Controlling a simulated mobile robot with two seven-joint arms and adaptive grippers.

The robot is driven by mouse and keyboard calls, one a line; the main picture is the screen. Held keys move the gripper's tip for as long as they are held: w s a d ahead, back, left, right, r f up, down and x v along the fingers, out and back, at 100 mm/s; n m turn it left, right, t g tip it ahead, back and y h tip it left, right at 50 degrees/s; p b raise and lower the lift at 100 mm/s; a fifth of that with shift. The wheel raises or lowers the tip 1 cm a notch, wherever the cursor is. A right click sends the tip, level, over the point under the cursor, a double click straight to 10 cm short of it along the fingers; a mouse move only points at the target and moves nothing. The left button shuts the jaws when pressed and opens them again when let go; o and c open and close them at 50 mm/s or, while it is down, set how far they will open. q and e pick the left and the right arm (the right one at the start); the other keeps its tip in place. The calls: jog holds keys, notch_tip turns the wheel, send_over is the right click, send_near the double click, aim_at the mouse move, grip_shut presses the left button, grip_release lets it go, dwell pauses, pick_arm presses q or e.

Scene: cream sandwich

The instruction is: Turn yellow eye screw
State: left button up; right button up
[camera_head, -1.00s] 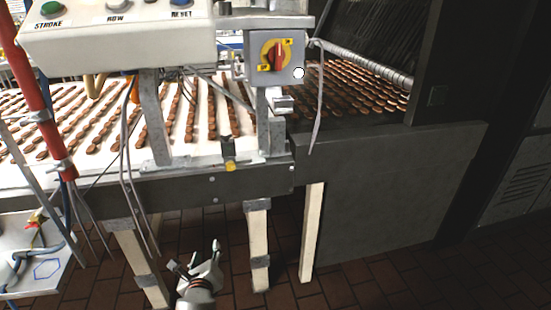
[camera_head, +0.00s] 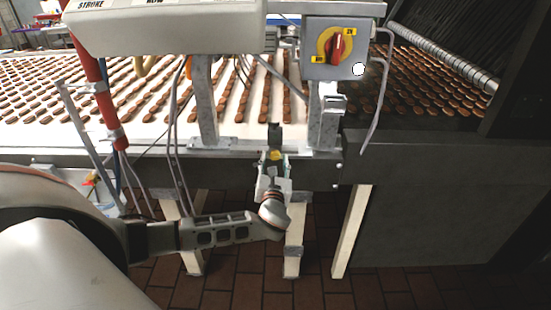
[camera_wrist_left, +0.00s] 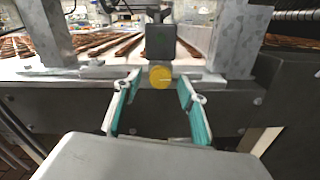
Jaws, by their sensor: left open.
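The yellow eye screw (camera_head: 275,155) sits on a dark bracket at the front edge of the conveyor, between two metal posts. It also shows in the left wrist view as a round yellow head (camera_wrist_left: 160,77) below a dark block (camera_wrist_left: 161,42). My left gripper (camera_head: 274,168) is just in front of it. In the left wrist view my left gripper's (camera_wrist_left: 158,92) two teal-padded fingers are open, one on each side of the yellow head, with gaps on both sides. I cannot tell whether the tips reach past the head. My right gripper is in neither view.
The conveyor (camera_head: 235,115) carries rows of brown biscuits behind the screw. A grey switch box (camera_head: 312,70) with a red and yellow knob hangs above right. A white control box (camera_head: 165,30) and a red pole (camera_head: 95,85) stand to the left.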

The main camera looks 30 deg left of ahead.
pick_arm(q)
jog(key=shift+w+a, duration=0.3)
jog(key=shift+w, duration=0.25)
jog(key=c, duration=1.1)
